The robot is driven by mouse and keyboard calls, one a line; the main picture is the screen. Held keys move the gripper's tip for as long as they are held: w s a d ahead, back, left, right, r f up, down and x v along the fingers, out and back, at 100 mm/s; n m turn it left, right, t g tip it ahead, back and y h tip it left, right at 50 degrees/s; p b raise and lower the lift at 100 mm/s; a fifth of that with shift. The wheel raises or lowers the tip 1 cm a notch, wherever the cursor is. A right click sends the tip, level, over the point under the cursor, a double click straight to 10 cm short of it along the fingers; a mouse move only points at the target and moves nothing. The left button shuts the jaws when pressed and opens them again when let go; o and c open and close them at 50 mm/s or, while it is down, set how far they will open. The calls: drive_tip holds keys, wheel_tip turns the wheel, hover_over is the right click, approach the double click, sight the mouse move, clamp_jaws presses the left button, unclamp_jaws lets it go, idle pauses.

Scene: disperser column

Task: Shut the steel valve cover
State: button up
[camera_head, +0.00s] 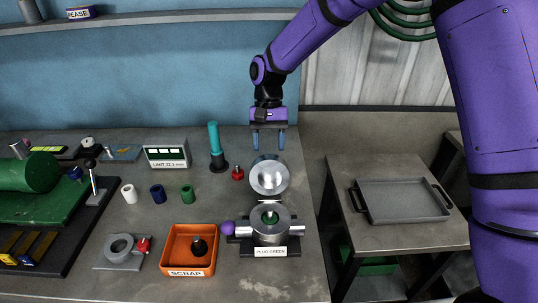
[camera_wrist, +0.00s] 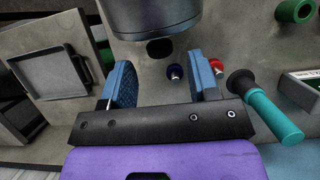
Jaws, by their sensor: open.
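The steel valve cover (camera_head: 269,178) is a round metal lid, swung up and open on the far side of the steel valve body (camera_head: 272,219). Its outside shows as a dark grey round shape (camera_wrist: 150,14) at the top of the wrist view. The valve body's round mouth is uncovered, with something green inside. A label on its front reads partly "GREEN". My gripper (camera_head: 268,140) points down behind the raised cover, apart from it.
A teal-handled tool (camera_head: 214,145) and a red knob-like piece (camera_head: 237,173) stand left of the cover. An orange scrap bin (camera_head: 189,249) sits left of the valve, near its purple ball handle (camera_head: 228,228). A grey tray (camera_head: 403,200) lies on the right-hand table.

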sight(269, 155)
drive_tip(key=shift+x, duration=1.75)
clamp_jaws()
